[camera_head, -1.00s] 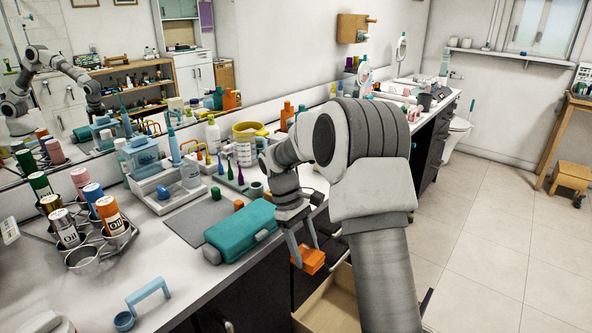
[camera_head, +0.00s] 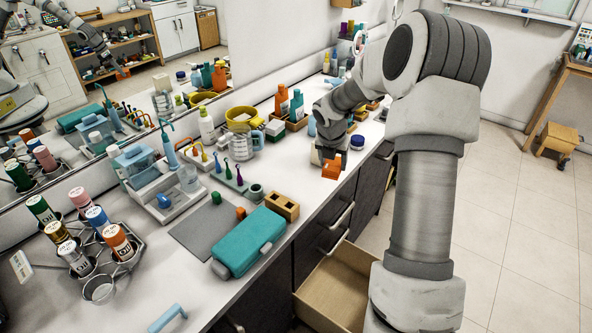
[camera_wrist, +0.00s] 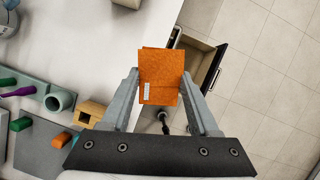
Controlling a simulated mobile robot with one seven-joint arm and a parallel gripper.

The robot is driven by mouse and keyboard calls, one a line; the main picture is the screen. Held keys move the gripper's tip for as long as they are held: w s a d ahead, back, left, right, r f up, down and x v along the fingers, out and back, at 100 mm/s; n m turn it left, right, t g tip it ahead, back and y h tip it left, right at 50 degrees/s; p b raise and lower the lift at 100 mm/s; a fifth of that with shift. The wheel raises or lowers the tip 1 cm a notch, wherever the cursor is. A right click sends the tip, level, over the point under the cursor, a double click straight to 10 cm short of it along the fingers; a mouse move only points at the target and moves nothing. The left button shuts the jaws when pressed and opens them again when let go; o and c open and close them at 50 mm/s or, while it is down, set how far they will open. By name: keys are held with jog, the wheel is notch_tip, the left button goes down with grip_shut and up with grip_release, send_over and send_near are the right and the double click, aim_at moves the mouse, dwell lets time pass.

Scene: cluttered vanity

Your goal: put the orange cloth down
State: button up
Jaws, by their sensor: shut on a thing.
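The orange cloth (camera_head: 332,169) is a small folded orange piece with a white tag, clearest in the wrist view (camera_wrist: 160,75). My gripper (camera_head: 330,160) is shut on it, with one finger on each side in the wrist view (camera_wrist: 160,88). In the head view the cloth is at the front edge of the white counter (camera_head: 300,205), beyond the wooden block. In the wrist view it overlaps the counter edge and part of the open drawer. I cannot tell whether it touches the counter.
An open, empty-looking drawer (camera_head: 335,290) juts out below the counter. A teal case (camera_head: 248,242) and a wooden block with holes (camera_head: 282,206) lie near the edge. Orange bottles (camera_head: 296,106) and a blue-lidded jar (camera_head: 357,142) stand near my gripper.

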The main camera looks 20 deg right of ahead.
jog(key=shift+w+d+r+n, duration=0.25)
jog(key=shift+w+r+n, duration=0.15)
jog(key=shift+n, duration=0.1)
jog(key=shift+w+a+f, duration=0.15)
jog(key=shift+w, duration=0.1)
jog(key=w+a+f, duration=0.4)
jog(key=w, duration=0.1)
jog(key=w+a+f, duration=0.2)
jog(key=w+a, duration=0.1)
jog(key=shift+w+f, duration=0.25)
jog(key=shift+f, duration=2.05)
jog(key=shift+f, duration=0.1)
jog(key=o, duration=1.2)
